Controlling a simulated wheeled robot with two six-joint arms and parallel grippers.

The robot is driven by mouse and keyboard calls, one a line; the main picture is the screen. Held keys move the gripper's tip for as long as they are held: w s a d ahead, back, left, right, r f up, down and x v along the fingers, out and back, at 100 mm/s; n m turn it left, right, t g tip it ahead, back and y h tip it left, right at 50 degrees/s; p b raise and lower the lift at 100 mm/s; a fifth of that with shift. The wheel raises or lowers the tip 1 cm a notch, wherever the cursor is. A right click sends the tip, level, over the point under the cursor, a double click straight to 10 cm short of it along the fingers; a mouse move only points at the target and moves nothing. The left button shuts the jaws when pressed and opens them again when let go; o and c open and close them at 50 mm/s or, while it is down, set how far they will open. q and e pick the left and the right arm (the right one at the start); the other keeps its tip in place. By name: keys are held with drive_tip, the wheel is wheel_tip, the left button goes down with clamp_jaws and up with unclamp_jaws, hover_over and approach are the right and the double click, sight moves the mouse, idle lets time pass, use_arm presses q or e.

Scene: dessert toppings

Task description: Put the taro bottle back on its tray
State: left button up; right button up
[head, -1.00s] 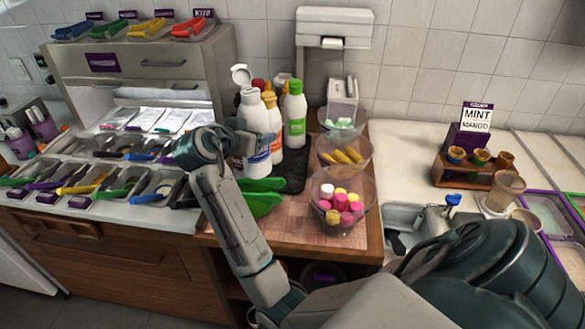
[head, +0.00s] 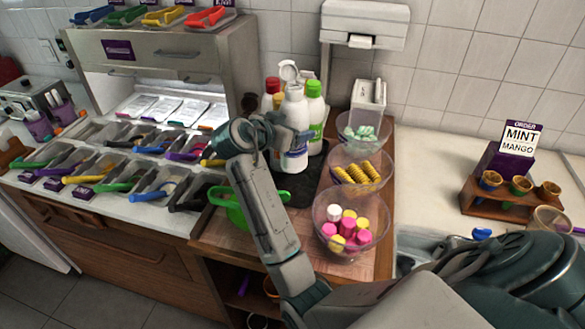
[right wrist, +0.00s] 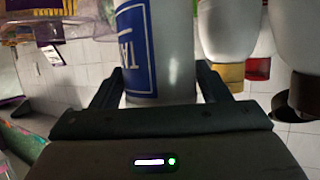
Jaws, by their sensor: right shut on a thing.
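The taro bottle (head: 293,110) is white with a blue label, whose letters "TA" show in the right wrist view (right wrist: 140,50). My right gripper (head: 285,140) is shut on it, with one finger on each side in the right wrist view (right wrist: 165,88). The bottle is upright at the front of the bottle group, over the black tray (head: 290,195). I cannot tell whether its base touches the tray. My left gripper is not in view.
A green-capped bottle (head: 317,110) and a red-capped bottle (head: 271,88) stand close behind. Clear bowls hold marshmallow-like pieces (head: 345,228), yellow pieces (head: 358,172) and mint pieces (head: 360,130) to the right. A green object (head: 235,208) lies left of the tray.

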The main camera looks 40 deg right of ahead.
sight(293, 158)
wheel_tip(293, 158, down, 4)
drive_tip(key=shift+d+r+p, duration=0.1)
drive_tip(key=shift+p, duration=0.45)
wheel_tip(293, 158, down, 4)
drive_tip(key=shift+r+p, duration=0.1)
drive_tip(key=shift+p, duration=0.65)
drive_tip(key=shift+f, duration=0.45)
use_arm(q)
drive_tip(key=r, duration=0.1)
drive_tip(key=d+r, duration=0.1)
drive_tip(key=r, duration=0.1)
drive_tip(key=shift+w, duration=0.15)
use_arm(e)
drive_tip(key=shift+f, duration=0.3)
drive_tip(key=o, duration=0.6)
drive_tip(key=shift+f+b, duration=0.2)
drive_tip(key=shift+b, duration=0.1)
drive_tip(key=shift+c, duration=0.2)
drive_tip(key=o, duration=0.4)
drive_tip(key=shift+s+r, duration=0.1)
drive_tip(key=shift+c, duration=0.2)
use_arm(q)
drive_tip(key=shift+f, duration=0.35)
use_arm(e)
drive_tip(key=shift+o, duration=0.2)
